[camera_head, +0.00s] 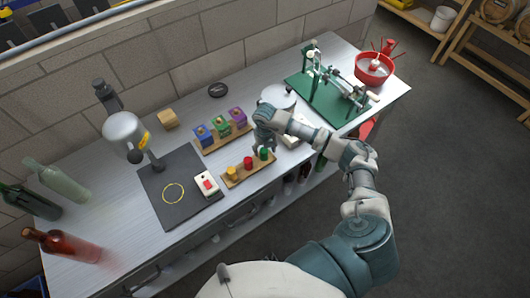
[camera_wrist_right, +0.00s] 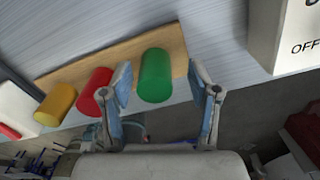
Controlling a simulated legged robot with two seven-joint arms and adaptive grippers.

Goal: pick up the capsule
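Three capsules stand in a row on a narrow wooden board (camera_head: 252,174): yellow (camera_head: 232,173), red (camera_head: 248,162) and green (camera_head: 264,154). The right wrist view also shows the yellow (camera_wrist_right: 56,105), red (camera_wrist_right: 95,92) and green (camera_wrist_right: 156,76) capsules. My right gripper (camera_head: 262,146) is over the green end of the board. In the right wrist view my right gripper (camera_wrist_right: 163,88) is open, with the green capsule between its two fingers and a wider gap on the right side. I cannot tell whether a finger touches it. My left gripper is out of view.
Behind stands a board with blue, green and purple blocks (camera_head: 221,131). A white box marked OFF (camera_wrist_right: 290,40) is close on the right. A black mat (camera_head: 165,200) with a switch box (camera_head: 207,184) lies left. Bottles (camera_head: 60,180) stand far left; a green-based machine (camera_head: 330,95) is right.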

